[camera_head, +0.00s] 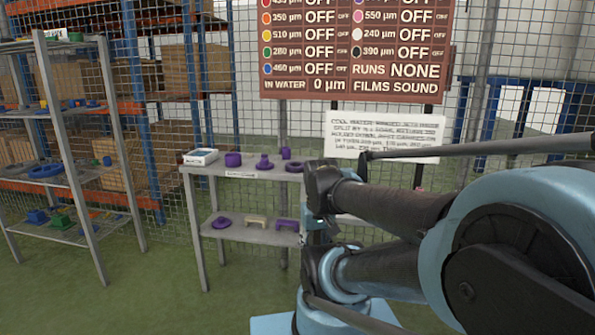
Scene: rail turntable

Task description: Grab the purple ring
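Several purple pieces stand on a grey two-level rack in the middle of the view. A flat, round purple piece (221,222) lies at the left of the lower shelf (238,236) and looks most like a ring; its hole is too small to make out. On the top shelf (212,170) are a purple cylinder (232,159), a flanged purple piece (264,162), a small purple piece (285,153) and a low purple piece (294,167). My blue and dark arm fills the right side and hides the rack's right part. My gripper's fingers do not show.
A beige bridge-shaped piece (256,221) and a purple one (286,225) share the lower shelf. A white box (201,157) sits at the top left. A taller shelf unit (72,180) with coloured parts stands left. Mesh fence (215,100) runs behind. Green floor (160,285) is clear in front.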

